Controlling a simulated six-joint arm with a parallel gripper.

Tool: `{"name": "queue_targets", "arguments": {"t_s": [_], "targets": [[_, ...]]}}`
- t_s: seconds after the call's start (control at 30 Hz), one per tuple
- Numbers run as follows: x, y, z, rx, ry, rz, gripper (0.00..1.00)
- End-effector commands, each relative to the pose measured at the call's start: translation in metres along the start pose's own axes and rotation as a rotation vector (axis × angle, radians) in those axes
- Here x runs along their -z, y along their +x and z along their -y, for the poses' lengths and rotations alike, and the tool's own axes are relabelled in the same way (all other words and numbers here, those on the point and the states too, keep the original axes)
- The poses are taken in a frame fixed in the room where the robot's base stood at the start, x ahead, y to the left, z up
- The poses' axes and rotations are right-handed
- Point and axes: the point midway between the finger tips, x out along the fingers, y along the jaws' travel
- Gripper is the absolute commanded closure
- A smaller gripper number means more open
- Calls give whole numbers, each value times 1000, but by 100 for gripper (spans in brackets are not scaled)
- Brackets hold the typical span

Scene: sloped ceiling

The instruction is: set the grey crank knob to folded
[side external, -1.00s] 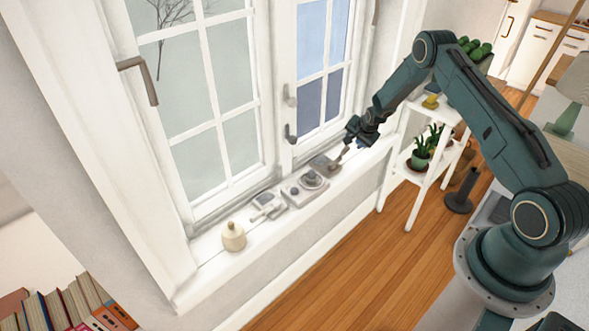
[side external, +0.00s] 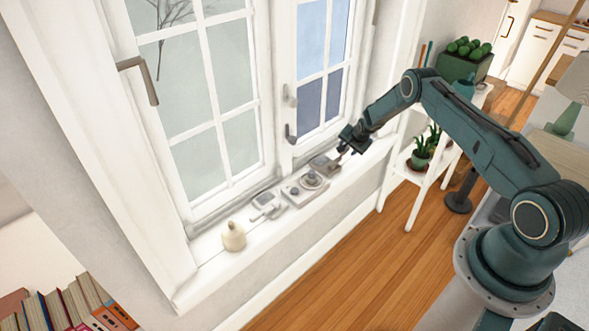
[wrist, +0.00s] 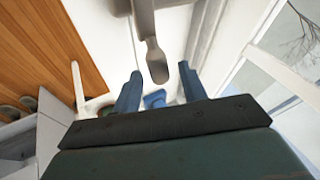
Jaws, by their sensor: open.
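A grey unit (side external: 322,166) sits at the right end of the row on the white window sill. The grey crank knob (wrist: 157,62) sticks out toward my gripper in the wrist view, a bar with a rounded, flat end; in the side view my gripper largely covers it. My gripper (side external: 347,150) is at the right of the unit, just above the sill. In the wrist view its two blue-green fingers (wrist: 159,88) are apart, and the knob's end shows between and just above their tips. Nothing is clamped; contact cannot be told.
Left along the sill are a plate with a round dial (side external: 311,180), a small pale device (side external: 267,204) and a cream bell-shaped object (side external: 233,236). The window (side external: 218,110) with its handles stands close behind. A white plant shelf (side external: 422,190) stands right of the sill.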

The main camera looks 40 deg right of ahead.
Motion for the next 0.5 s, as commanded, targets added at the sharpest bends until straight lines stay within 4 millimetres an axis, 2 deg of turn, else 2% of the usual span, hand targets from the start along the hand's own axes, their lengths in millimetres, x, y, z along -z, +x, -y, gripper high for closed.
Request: {"name": "queue_targets", "arguments": {"t_s": [0.3,0.37,0.5], "targets": [[0,1,0,0,0,0,58],[0,1,0,0,0,0,68],[0,1,0,0,0,0,95]]}}
